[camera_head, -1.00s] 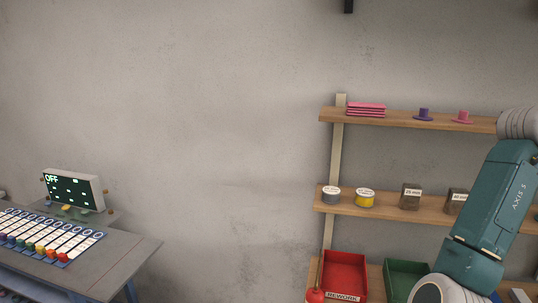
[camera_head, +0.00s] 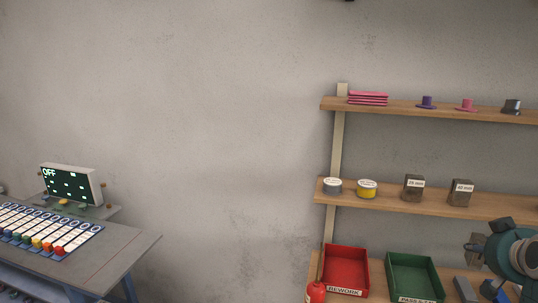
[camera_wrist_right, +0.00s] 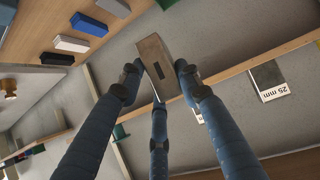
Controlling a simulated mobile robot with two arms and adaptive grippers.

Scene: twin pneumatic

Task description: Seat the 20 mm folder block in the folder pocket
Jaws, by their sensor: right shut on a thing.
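My right gripper (camera_wrist_right: 158,82) is shut on a brown-grey block (camera_wrist_right: 157,62) with a dark slot in its face, seen in the right wrist view. The fingers stand around the block. No label shows on the face I see, so its size cannot be read. In the head view my right arm (camera_head: 518,252) is at the lower right, in front of the shelves; its fingers are partly cut off and hard to make out. My left gripper is out of view. I cannot make out the folder pocket.
Blocks labelled 25 mm (camera_head: 413,189) and 40 mm (camera_head: 460,193) stand on the middle shelf (camera_head: 390,202), beside two round tins. A red REWORK tray (camera_head: 345,252) and a green tray (camera_head: 412,265) sit below. A bench (camera_head: 125,245) with coloured strips and a display (camera_head: 70,183) reading OFF stands left.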

